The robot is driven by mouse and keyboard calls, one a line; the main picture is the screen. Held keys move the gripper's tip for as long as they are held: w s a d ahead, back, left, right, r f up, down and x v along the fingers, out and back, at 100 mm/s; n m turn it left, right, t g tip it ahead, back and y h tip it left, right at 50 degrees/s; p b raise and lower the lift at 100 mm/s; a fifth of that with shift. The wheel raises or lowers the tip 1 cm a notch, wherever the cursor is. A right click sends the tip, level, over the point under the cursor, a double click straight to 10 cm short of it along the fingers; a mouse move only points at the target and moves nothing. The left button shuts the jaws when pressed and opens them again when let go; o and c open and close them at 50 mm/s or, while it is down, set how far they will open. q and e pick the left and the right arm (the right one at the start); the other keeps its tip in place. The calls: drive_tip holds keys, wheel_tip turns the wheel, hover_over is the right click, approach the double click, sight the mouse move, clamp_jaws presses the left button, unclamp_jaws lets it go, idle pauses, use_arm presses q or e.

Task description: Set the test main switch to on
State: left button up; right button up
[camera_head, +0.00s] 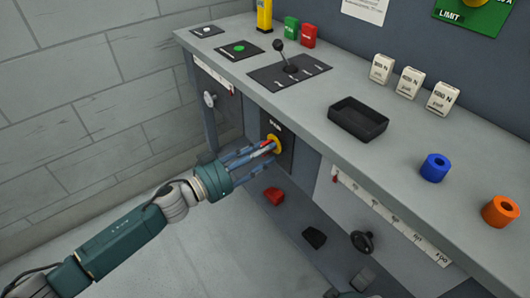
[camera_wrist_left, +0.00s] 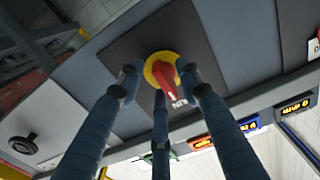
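The main switch is a red handle (camera_wrist_left: 165,78) on a yellow disc (camera_wrist_left: 152,72), set in a dark plate (camera_wrist_left: 205,55) on the front of the bench. In the head view the switch (camera_head: 274,141) shows at the tips of my left gripper (camera_head: 262,153). In the left wrist view my left gripper (camera_wrist_left: 159,80) is open, with fingers on both sides of the handle and a third finger below it. I cannot tell whether any fingertip touches it. The handle slants toward white lettering on the plate.
The bench top (camera_head: 330,85) bears a lever on a dark plate (camera_head: 289,74), a black tray (camera_head: 357,119), white blocks (camera_head: 408,82), and a blue ring (camera_head: 434,167) and an orange ring (camera_head: 500,211). A red block (camera_head: 273,196) and a black knob (camera_head: 361,241) show lower down.

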use_arm(q)
drive_tip(key=shift+w+d, duration=0.2)
drive_tip(key=shift+d, duration=0.15)
clamp_jaws()
